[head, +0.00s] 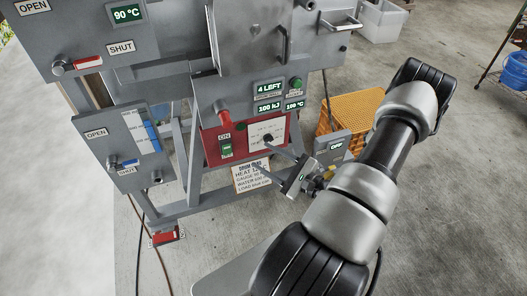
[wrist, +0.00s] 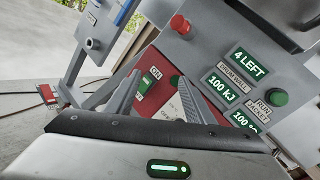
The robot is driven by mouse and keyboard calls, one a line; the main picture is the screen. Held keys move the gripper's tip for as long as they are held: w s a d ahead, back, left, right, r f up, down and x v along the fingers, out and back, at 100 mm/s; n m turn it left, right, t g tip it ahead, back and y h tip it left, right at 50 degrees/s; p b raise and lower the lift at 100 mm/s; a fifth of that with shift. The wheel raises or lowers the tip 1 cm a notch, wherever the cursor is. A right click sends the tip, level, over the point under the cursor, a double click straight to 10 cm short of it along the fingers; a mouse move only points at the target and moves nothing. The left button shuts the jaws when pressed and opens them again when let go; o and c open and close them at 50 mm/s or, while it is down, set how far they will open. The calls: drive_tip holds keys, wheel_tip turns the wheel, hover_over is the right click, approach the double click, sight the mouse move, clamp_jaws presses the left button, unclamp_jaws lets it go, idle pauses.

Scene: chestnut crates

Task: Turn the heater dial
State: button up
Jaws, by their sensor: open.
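The heater dial (head: 267,138) is a small dark knob on a white plate, set in a red panel (head: 212,145) at the lower front of the grey machine. My gripper (head: 260,158) is open, its two fingers pointing at the panel from the lower right, just below the dial. The fingers look apart from the dial, though the depth gap is hard to judge. In the wrist view the open fingers (wrist: 158,78) frame part of the red panel and white plate (wrist: 172,108). I cannot make out the dial there.
A green-lit ON switch (head: 226,149) sits left of the dial, with a red button (head: 223,115) above. Displays read 4 LEFT (head: 269,88), 100 kJ and 100 °C. A hanging sign (head: 252,176) is below. An orange crate (head: 352,108) stands behind my arm.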

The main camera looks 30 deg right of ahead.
drive_tip(key=s+d+f+m+h+b, duration=0.1)
drive_tip(key=s+d+f+m+h, duration=0.15)
drive_tip(key=f+m+h, duration=0.2)
drive_tip(key=s+d+f+m+h+b, duration=0.1)
drive_tip(key=s+d+f+m+h, duration=0.1)
drive_tip(key=d+f+m+h, duration=0.25)
drive_tip(key=n+b, duration=0.1)
drive_tip(key=b, duration=0.3)
approach(269, 141)
drive_tip(key=shift+t, duration=0.4)
drive_tip(key=x, duration=0.5)
drive_tip(key=f+x, duration=0.1)
drive_tip(key=x, duration=0.2)
drive_tip(key=shift+s+d, duration=0.1)
drive_tip(key=shift+c, duration=0.3)
drive_tip(key=c, duration=1)
